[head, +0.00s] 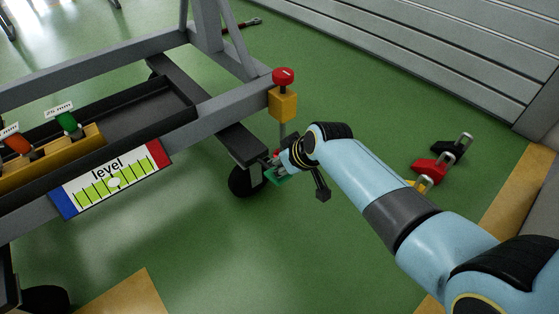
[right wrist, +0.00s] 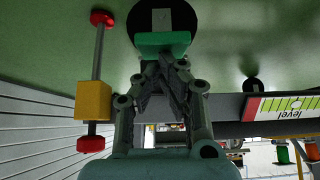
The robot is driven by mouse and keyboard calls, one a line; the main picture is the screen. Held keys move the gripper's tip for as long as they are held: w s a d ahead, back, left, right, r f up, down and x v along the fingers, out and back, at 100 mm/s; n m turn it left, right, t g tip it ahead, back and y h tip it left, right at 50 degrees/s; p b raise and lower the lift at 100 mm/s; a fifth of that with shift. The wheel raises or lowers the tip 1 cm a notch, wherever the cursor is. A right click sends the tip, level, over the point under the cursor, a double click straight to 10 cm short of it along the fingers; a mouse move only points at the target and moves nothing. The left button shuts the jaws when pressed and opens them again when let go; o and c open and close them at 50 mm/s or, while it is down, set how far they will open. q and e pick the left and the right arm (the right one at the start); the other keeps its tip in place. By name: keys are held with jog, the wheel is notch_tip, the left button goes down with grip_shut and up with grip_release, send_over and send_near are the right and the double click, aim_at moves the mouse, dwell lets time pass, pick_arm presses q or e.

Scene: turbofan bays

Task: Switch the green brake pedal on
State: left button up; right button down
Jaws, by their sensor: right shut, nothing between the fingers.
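The green brake pedal (head: 278,180) sits low beside the black caster wheel (head: 246,180) at the cart's near corner. My arm and gripper partly cover it in the head view. In the right wrist view the pedal (right wrist: 163,44) is a flat green bar just past my fingertips, in front of the dark wheel (right wrist: 160,18). My right gripper (head: 272,163) is at the pedal, shut and empty. Its fingers (right wrist: 163,66) come together right at the pedal's edge; I cannot tell whether they touch it. My left gripper is not in view.
A post with a yellow block (head: 283,104) and red knob (head: 283,76) stands close to my right gripper. The cart carries a level plate (head: 110,180) and a tray (head: 150,110). Red, black and yellow padlock-like pieces (head: 432,168) lie on the floor at right.

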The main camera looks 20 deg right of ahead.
aim_at(285, 180)
jog(key=shift+s+d+f, duration=0.1)
jog(key=shift+s+f, duration=0.15)
jog(key=shift+f, duration=0.1)
jog(key=shift+s+d+f, duration=0.1)
jog(key=shift+s+f, duration=0.1)
jog(key=shift+f, duration=0.3)
jog(key=shift+s+f, duration=0.2)
jog(key=shift+f, duration=0.3)
jog(key=shift+s+d+f, duration=0.1)
jog(key=shift+s+f, duration=0.05)
jog(key=shift+f, duration=1)
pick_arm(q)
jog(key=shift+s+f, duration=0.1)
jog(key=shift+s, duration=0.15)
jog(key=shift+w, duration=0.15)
